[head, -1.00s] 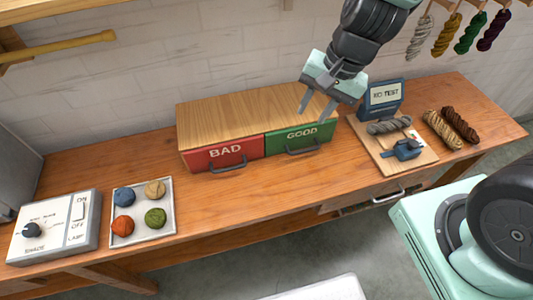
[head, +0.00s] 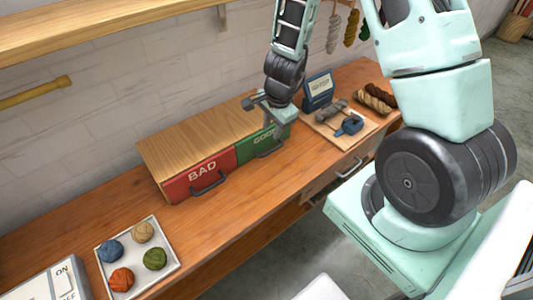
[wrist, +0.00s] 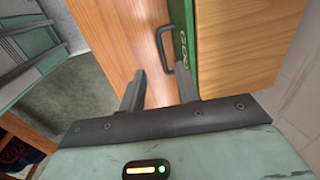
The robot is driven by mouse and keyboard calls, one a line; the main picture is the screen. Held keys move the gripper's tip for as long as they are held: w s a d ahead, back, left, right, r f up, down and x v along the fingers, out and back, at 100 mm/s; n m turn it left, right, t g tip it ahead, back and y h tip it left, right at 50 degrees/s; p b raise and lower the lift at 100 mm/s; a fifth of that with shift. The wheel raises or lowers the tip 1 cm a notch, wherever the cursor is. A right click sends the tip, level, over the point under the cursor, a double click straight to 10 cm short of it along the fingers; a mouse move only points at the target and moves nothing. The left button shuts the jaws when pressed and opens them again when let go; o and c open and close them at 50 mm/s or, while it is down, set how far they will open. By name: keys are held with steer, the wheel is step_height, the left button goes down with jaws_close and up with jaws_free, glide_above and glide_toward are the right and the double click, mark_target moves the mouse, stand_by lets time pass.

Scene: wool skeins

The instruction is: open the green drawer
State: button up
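The green drawer (head: 262,142), marked GOOD, is the right-hand front of a wooden-topped box. It looks shut, flush with the red front. Its dark bar handle (head: 270,150) is on the front face. My gripper (head: 264,106) is over the box's right end, hiding part of its top and the green front's upper edge. In the wrist view my gripper (wrist: 160,72) is open with nothing between its fingers. The handle (wrist: 162,50) shows ahead, between the fingertips in the picture, beside the green front (wrist: 183,45). I cannot tell its exact distance from the fingers.
The red BAD drawer (head: 200,178) is to the left. A tray (head: 168,275) of wool balls lies in front left. A board (head: 345,140) with a test device (head: 318,90) and a blue tool (head: 350,125) is close on the right. Bench top before the drawers is clear.

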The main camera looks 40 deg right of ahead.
mark_target(267, 153)
steer(key=f, duration=0.3)
steer(key=w+f, duration=0.1)
steer(key=f, duration=0.3)
steer(key=w+f+b, duration=0.1)
steer(key=f, duration=0.3)
steer(key=shift+f, duration=0.15)
jaws_close()
